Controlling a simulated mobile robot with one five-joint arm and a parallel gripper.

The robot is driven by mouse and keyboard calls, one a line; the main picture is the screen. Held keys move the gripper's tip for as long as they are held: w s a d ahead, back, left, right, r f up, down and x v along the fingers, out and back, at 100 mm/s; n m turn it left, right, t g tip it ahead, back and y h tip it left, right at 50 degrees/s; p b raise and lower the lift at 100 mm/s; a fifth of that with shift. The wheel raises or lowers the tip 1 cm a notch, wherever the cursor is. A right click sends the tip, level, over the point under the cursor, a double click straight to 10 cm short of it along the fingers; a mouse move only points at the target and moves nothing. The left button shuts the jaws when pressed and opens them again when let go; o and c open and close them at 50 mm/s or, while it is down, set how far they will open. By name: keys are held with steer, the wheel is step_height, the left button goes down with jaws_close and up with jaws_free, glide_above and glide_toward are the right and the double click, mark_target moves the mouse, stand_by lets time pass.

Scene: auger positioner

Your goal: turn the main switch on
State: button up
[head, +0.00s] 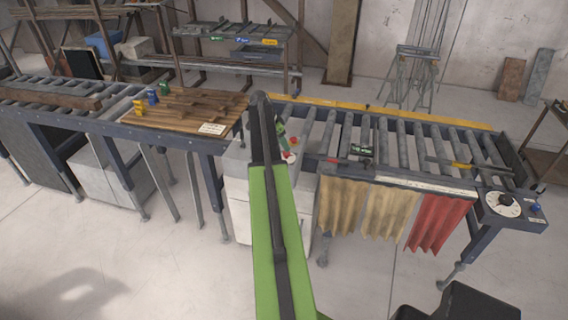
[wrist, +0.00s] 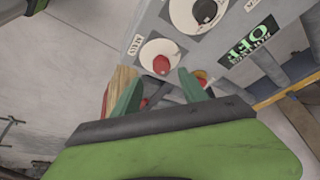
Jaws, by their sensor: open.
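In the wrist view, a red knob on a round white dial (wrist: 160,62) sits on a grey panel, with a small label beside it that I cannot read for certain. It appears to be the main switch. My gripper (wrist: 160,95) is open, its two green fingers apart at the panel, with the red knob just beyond and between the tips. I cannot tell whether they touch it. In the head view, my arm hides part of the panel; a white dial (head: 289,158) shows beside my gripper (head: 283,138).
A black knob on a white dial (wrist: 205,12) sits farther along the panel. In the head view, a roller conveyor (head: 400,145) with hanging curtains (head: 440,222) extends right, and a wooden board (head: 185,122) lies left. The floor in front is mostly clear.

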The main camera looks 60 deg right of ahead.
mark_target(286, 154)
steer(key=b+x, duration=0.4)
steer(key=x, duration=0.2)
steer(key=shift+r, duration=0.1)
steer(key=shift+c, duration=0.2)
